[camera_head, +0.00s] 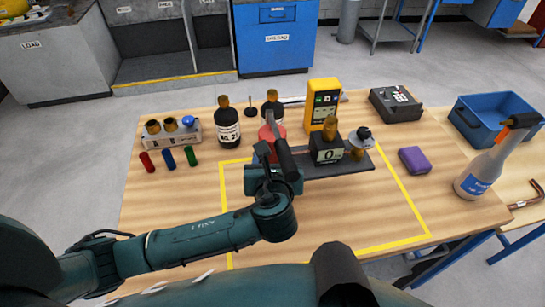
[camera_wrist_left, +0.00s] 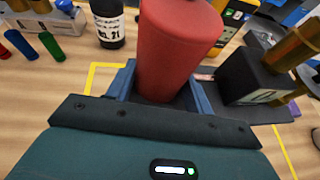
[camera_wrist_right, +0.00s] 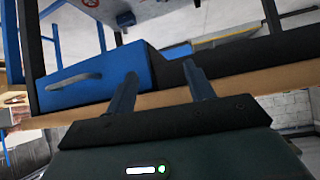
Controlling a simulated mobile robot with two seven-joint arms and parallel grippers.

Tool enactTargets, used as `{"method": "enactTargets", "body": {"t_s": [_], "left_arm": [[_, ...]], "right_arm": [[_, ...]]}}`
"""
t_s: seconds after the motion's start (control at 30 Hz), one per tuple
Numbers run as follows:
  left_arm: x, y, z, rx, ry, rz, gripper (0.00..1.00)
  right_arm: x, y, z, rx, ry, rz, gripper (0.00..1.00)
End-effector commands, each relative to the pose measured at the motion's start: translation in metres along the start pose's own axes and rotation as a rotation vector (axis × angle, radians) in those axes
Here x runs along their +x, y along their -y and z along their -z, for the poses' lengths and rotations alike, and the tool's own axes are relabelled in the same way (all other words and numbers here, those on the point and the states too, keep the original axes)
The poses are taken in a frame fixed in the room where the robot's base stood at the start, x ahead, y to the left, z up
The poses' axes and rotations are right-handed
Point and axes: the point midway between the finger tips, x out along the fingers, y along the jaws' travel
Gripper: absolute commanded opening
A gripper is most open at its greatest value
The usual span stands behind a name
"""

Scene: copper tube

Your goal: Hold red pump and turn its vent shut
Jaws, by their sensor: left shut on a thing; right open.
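The red pump (camera_head: 272,134) stands upright on the left part of a dark base plate (camera_head: 325,164) on the table. A dark handle leans across it in the head view. My left gripper (camera_head: 273,170) is shut on the pump's lower body; in the left wrist view the red body (camera_wrist_left: 178,45) stands between its two fingers. A black block (camera_head: 327,149) with a brass top and a "0" label, and a brass fitting with a grey disc (camera_head: 360,143), share the plate. I cannot tell where the vent is. My right gripper (camera_wrist_right: 160,85) is open and empty, near a table edge.
Two dark bottles (camera_head: 228,127) and a yellow meter (camera_head: 323,102) stand behind the pump. The table front inside the yellow outline is clear.

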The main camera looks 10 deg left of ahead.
Motion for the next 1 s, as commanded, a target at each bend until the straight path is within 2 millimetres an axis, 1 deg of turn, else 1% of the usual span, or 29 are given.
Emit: {"method": "enactTargets", "body": {"t_s": [0.03,0.23,1.0], "left_arm": [[-0.001,0.002,-0.008,-0.014,0.016,0.006,0.0],[-0.001,0.002,-0.007,-0.015,0.016,0.006,0.0],[0.006,0.002,0.009,-0.014,0.016,0.007,0.0]], "right_arm": [[0.0,0.0,0.001,0.0,-0.002,0.0,0.53],[0.0,0.0,0.001,0.0,-0.003,0.0,0.53],[0.003,0.0,-0.006,0.0,0.003,0.0,0.53]]}}
